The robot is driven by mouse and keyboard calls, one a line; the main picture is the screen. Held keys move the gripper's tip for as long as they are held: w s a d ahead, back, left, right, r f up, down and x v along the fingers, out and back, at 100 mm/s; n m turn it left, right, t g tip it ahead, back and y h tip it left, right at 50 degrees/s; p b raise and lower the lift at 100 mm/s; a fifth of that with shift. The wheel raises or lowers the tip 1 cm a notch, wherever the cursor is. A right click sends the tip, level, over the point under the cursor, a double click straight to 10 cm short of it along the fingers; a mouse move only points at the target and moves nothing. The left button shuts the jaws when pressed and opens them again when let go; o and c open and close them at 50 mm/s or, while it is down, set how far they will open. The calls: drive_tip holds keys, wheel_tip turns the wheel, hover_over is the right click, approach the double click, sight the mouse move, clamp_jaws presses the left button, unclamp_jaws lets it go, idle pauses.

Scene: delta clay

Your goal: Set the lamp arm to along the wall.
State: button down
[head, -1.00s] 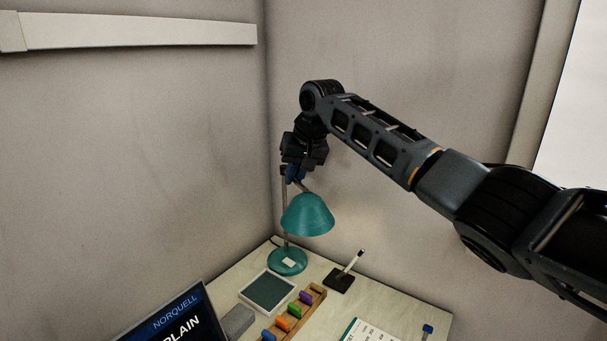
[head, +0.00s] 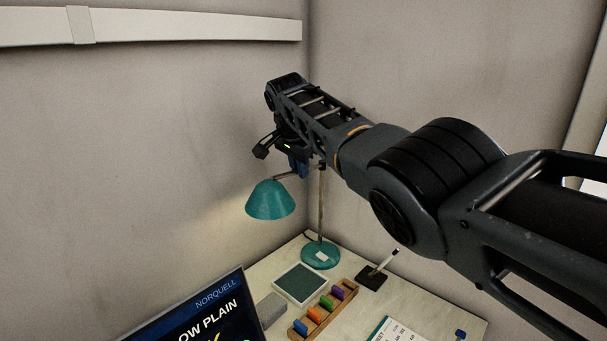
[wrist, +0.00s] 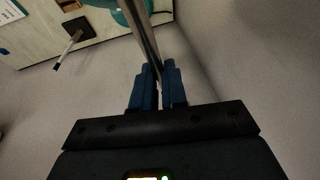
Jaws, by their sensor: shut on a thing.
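The desk lamp has a teal base (head: 320,257), a thin upright metal pole (head: 321,212) and a teal shade (head: 270,200). The lamp arm (head: 281,177) runs left from the pole top to the shade, which hangs in front of the left wall. My gripper (head: 299,170) is at the lamp arm, near the pole top, with its blue fingers shut on the arm. In the wrist view my gripper (wrist: 158,82) has a metal rod (wrist: 145,38) running up between the fingers. The fingers hide the exact grip spot.
The desk (head: 266,262) stands in the wall corner. On it are a green-grey pad (head: 300,284), a wooden rack (head: 302,333) of coloured blocks, a pen in a black holder (head: 373,279) and a dark screen (head: 205,318). A white rail (head: 190,26) runs along the left wall.

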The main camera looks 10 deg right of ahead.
drive_tip(key=shift+w+a+f+m+b, duration=0.1)
drive_tip(key=shift+w+a+m+b, duration=0.2)
drive_tip(key=shift+w+m+b, duration=0.15)
drive_tip(key=shift+a, duration=0.1)
drive_tip(key=c, duration=1.2)
unclamp_jaws()
drive_tip(key=shift+o, duration=0.2)
drive_tip(key=shift+v, duration=3.9)
drive_tip(key=shift+a, duration=0.1)
